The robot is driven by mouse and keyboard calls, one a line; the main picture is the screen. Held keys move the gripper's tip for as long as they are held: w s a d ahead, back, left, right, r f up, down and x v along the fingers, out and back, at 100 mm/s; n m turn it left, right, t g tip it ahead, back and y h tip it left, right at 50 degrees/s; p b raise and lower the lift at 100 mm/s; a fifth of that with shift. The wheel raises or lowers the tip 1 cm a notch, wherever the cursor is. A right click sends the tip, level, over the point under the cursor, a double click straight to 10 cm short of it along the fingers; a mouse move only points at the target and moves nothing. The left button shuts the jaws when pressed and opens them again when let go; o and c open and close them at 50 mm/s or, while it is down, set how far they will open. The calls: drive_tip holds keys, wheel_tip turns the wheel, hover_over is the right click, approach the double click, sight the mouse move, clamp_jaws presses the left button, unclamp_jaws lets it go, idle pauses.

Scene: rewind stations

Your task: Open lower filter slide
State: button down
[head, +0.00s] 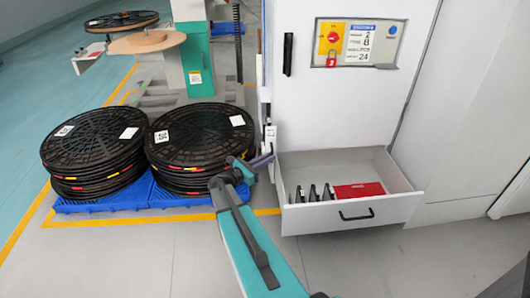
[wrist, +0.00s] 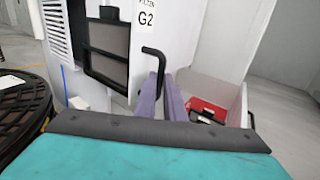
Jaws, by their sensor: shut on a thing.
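Part of another dark filter frame shows at the top edge. In the head view, my gripper (head: 262,160) is at the left edge of the white cabinet (head: 340,110), where the slide is hardly visible.
An open drawer (head: 308,222) with a red item (head: 359,190) and several dark pieces juts out right of my gripper. Black reel stacks (head: 95,150) on blue pallets (head: 115,200) stand to the left. Grey floor in front is clear.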

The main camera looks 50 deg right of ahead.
drive_tip(key=shift+s+a, duration=0.45)
drive_tip(key=shift+a, duration=0.05)
drive_tip(key=c, duration=2.1)
unclamp_jaws()
drive_tip(key=shift+a, duration=0.15)
drive_tip(key=a+p, duration=0.1)
drive_tip(key=a, duration=0.3)
drive_tip(key=w+a+p, duration=0.1)
drive_tip(key=a, duration=0.4)
drive_tip(key=a+p, duration=0.1)
drive_tip(key=a, duration=0.3)
drive_tip(key=shift+w+a, duration=0.2)
drive_tip(key=shift+w, duration=0.05)
drive_tip(key=shift+r, duration=0.1)
